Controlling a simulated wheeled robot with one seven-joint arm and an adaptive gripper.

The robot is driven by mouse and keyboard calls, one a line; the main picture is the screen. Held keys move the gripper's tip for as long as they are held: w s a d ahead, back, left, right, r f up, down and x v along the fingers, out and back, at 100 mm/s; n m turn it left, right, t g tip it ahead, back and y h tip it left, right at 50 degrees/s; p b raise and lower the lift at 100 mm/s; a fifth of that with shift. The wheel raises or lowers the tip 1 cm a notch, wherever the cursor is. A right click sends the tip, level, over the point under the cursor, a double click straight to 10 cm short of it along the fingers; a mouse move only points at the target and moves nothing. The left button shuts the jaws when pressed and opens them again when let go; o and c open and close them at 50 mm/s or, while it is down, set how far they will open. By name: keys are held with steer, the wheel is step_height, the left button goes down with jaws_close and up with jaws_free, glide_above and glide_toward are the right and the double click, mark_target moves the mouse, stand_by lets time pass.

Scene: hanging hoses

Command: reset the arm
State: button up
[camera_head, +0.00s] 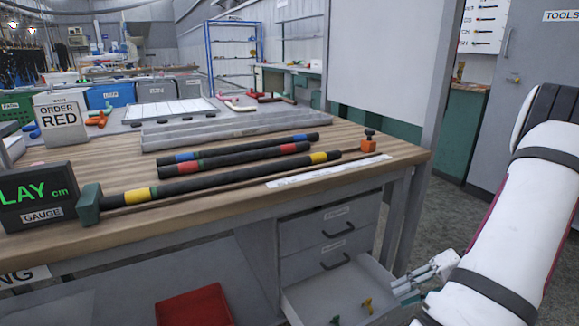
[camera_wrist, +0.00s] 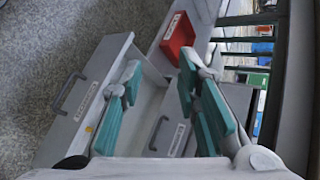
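My white arm (camera_head: 518,215) comes down the right side of the head view, bent low beside the bench. My gripper (camera_head: 412,284) is at the right edge of the open bottom drawer (camera_head: 330,297). In the wrist view my gripper (camera_wrist: 162,98) has its teal-padded fingers spread well apart. Nothing is held between them. The drawer's labelled front (camera_wrist: 85,95) and its inside show behind and between the fingers. I cannot tell whether a finger touches the drawer.
Small yellow and green pieces (camera_head: 366,304) lie in the drawer. Black hoses with coloured bands (camera_head: 235,178) lie on the wooden bench (camera_head: 400,158). A red bin (camera_head: 195,307) sits below it. Grey cabinets (camera_head: 505,125) stand behind my arm. Some floor at right is clear.

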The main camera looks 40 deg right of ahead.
steer(key=w+a+r+n+g+h, duration=0.1)
steer(key=w+a+r+n+g, duration=0.3)
steer(key=a+r, duration=0.5)
steer(key=w+a+r+n+g+h, duration=0.1)
steer(key=w+a+r+n+g, duration=0.1)
steer(key=w+a+r+g, duration=0.5)
steer(key=s+a+r+n+t+h, duration=0.1)
steer(key=s+a+r, duration=0.15)
steer(key=a, duration=0.45)
steer(key=s+a+r+n+t+h, duration=0.1)
steer(key=s+a+r+h, duration=0.15)
steer(key=a, duration=0.35)
steer(key=s+a+n+t+h, duration=0.25)
steer(key=s+a, duration=0.35)
steer(key=s, duration=0.3)
step_height(320, 180, up, 35)
steer(key=t+p, duration=0.3)
steer(key=p, duration=2.9)
steer(key=shift+d+n, duration=0.3)
steer(key=shift+n, duration=0.05)
